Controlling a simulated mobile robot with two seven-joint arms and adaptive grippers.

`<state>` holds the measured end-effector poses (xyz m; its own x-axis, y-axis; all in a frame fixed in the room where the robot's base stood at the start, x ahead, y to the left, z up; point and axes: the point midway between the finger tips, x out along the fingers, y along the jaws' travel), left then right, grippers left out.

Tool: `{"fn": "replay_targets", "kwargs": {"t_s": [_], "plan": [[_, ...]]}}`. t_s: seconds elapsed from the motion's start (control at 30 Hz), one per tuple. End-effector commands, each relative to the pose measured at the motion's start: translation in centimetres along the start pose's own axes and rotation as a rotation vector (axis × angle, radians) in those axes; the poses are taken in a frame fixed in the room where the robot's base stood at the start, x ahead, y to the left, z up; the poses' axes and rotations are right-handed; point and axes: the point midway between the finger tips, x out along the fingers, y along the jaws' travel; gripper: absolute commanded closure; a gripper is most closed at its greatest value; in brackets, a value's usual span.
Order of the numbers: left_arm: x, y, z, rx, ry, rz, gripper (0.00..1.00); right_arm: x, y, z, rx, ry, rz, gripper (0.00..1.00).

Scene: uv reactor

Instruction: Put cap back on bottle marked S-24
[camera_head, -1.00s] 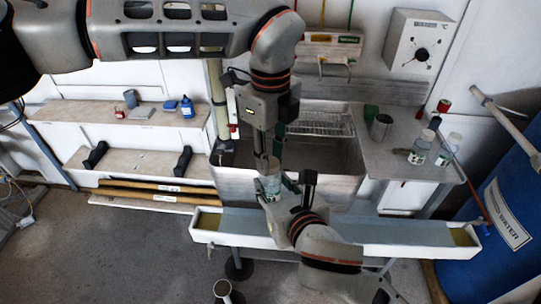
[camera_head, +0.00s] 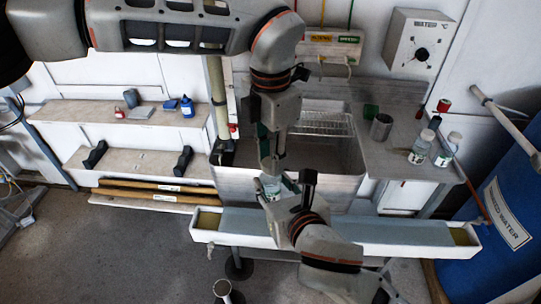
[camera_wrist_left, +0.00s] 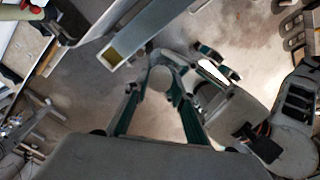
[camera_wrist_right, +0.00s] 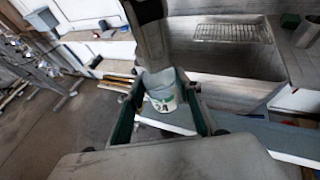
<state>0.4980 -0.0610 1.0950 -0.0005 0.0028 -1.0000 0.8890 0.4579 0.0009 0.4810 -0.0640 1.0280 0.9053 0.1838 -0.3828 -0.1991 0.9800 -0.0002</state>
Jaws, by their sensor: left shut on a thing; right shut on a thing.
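A clear bottle (camera_head: 270,186) with a white and green label stands upright over the sink's front edge. In the right wrist view the bottle (camera_wrist_right: 163,101) sits between the right fingers, and its label partly reads "24". My right gripper (camera_head: 280,192) is shut on the bottle. My left gripper (camera_head: 270,160) comes down from above, directly over the bottle, and is shut on a pale round cap (camera_wrist_left: 161,78) seen between its fingers in the left wrist view. The left gripper hides the bottle's mouth, so I cannot tell whether cap and bottle touch.
Two other labelled bottles (camera_head: 421,147) (camera_head: 446,150) and a metal cup (camera_head: 381,128) stand on the counter right of the sink (camera_head: 335,152). A long white trough (camera_head: 385,232) runs in front. A blue barrel (camera_head: 515,215) is at far right.

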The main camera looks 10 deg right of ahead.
Motion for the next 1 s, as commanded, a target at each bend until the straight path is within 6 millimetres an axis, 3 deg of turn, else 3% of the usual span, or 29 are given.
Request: {"fn": "replay_targets", "kwargs": {"t_s": [0.7,0.77,0.9,0.93,1.0], "plan": [[0.06,0.04,0.01,1.282,0.000,0.003,1.00,-0.02,0.03,0.04,0.000,-0.001,0.001,1.00],[0.07,0.04,0.01,1.366,0.000,0.004,1.00,-0.02,0.03,0.04,0.000,-0.001,0.001,1.00],[0.07,0.04,0.01,1.364,0.000,0.004,1.00,-0.02,0.03,0.04,0.000,-0.001,0.001,1.00],[0.07,0.04,0.02,1.363,-0.001,0.004,0.73,-0.02,0.03,0.03,0.000,-0.001,0.001,1.00],[0.07,0.04,0.01,1.362,-0.001,0.003,0.56,-0.02,0.03,0.03,0.000,-0.001,0.001,1.00]]}}
